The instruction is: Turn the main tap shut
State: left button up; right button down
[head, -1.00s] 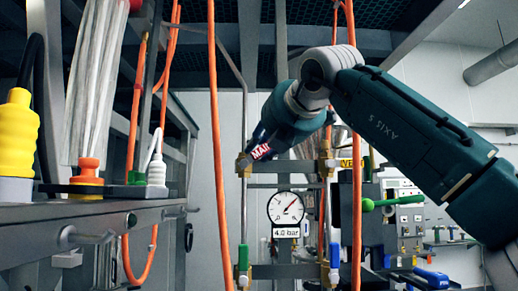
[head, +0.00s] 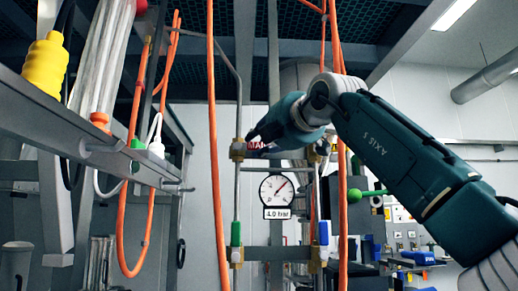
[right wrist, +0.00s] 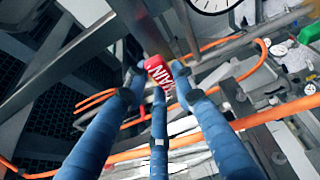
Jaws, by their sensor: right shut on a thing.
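The main tap's red handle (head: 256,147), with white letters, sits by a brass fitting (head: 237,149) on the left upright pipe of the panel. My right gripper (head: 262,140) is shut on this handle, and its fingers cover part of it. In the right wrist view the handle (right wrist: 158,70) shows between the tips of my blue fingers (right wrist: 160,88), its label partly hidden. The handle points right from the fitting and looks nearly level. A round gauge (head: 277,188) hangs below with a 4.0 bar plate (head: 277,213). My left gripper is out of view.
Orange hoses (head: 216,170) hang left and right of the panel, close to my right arm. A green handle (head: 236,232) and a blue handle (head: 323,232) sit lower on the pipes.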

jog(key=shift+f, duration=0.1)
dwell(0.3)
jog(key=c, duration=1.4)
grip_release()
jog(key=shift+s+d, duration=0.25)
jog(key=shift+s, duration=0.3)
jog(key=v, duration=1.1)
jog(key=shift+w, duration=0.1)
